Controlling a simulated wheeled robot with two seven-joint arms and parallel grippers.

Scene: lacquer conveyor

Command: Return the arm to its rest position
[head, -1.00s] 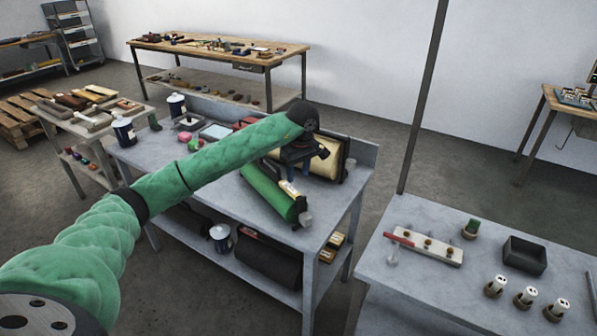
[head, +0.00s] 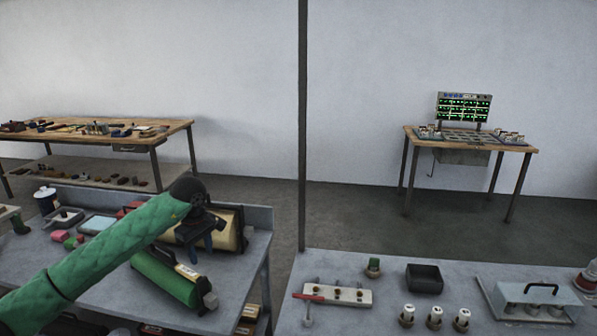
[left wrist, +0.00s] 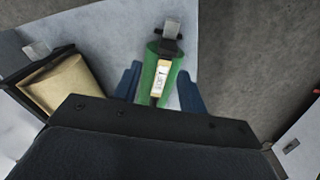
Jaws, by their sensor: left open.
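My left arm, in a green sleeve, comes in from the left in the head view. Its gripper (head: 203,238) points down above the grey workbench (head: 245,262). In the left wrist view the gripper's two blue fingers (left wrist: 157,90) are apart, with nothing held between them. A green roller (head: 166,277) with a pale label lies on the bench below the gripper. In the left wrist view the green roller (left wrist: 171,52) shows beyond and between the fingers. A tan roller (head: 226,231) lies behind the gripper, partly hidden by it. My right gripper is out of view.
A second grey bench (head: 390,325) at right holds a white strip with knobs (head: 338,294), a dark box (head: 424,279) and several white-topped pieces. A dark pole (head: 302,130) rises between the benches. A wooden table (head: 470,140) stands at the back right.

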